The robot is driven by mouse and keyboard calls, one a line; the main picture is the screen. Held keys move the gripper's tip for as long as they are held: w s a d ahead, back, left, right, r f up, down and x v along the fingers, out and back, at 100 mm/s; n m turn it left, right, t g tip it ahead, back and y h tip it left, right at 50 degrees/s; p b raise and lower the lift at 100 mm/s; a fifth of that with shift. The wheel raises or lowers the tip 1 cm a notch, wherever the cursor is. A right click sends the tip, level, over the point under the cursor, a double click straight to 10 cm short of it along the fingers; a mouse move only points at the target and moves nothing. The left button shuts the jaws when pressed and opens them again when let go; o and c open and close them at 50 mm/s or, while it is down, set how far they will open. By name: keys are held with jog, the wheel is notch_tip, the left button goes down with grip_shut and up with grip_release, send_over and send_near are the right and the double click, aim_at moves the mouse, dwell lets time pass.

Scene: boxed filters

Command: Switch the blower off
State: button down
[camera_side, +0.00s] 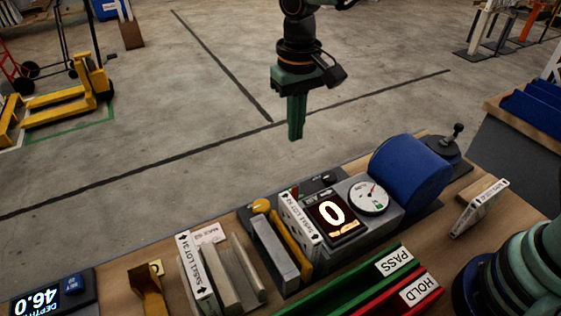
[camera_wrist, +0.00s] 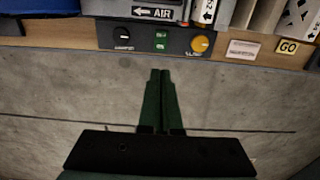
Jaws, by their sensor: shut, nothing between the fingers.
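The blower unit (camera_side: 385,218) is a grey box on the bench with a display (camera_side: 331,213) reading 0 and a round dial (camera_side: 369,196). A blue drum (camera_side: 410,170) stands beside it. Its dark control panel (camera_wrist: 143,47) faces me in the wrist view, with a black knob (camera_wrist: 124,35), small green parts (camera_wrist: 161,40) in the middle and an orange-yellow knob (camera_wrist: 200,44). The panel's small lettering is unreadable. My gripper (camera_side: 295,137) has its green fingers shut and empty, pointing down beyond the bench's far edge. In the wrist view its fingertips (camera_wrist: 160,72) are apart from the panel.
Filter boxes (camera_side: 195,268) stand left of the unit. A green PASS rail (camera_side: 345,285) and red HOLD rail (camera_side: 400,300) lie in front. A GO label (camera_wrist: 288,47) is on the bench edge. Open concrete floor surrounds my gripper; a yellow pallet truck (camera_side: 65,100) stands far left.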

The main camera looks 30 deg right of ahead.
send_near(293, 189)
notch_tip(293, 189, down, 6)
jog(key=shift+d+r, duration=0.1)
jog(key=shift+r, duration=0.15)
jog(key=shift+f, duration=0.7)
jog(key=shift+w+f, duration=0.15)
jog(key=shift+f, duration=0.05)
jog(key=shift+s+r, duration=0.25)
jog(key=shift+s, duration=0.6)
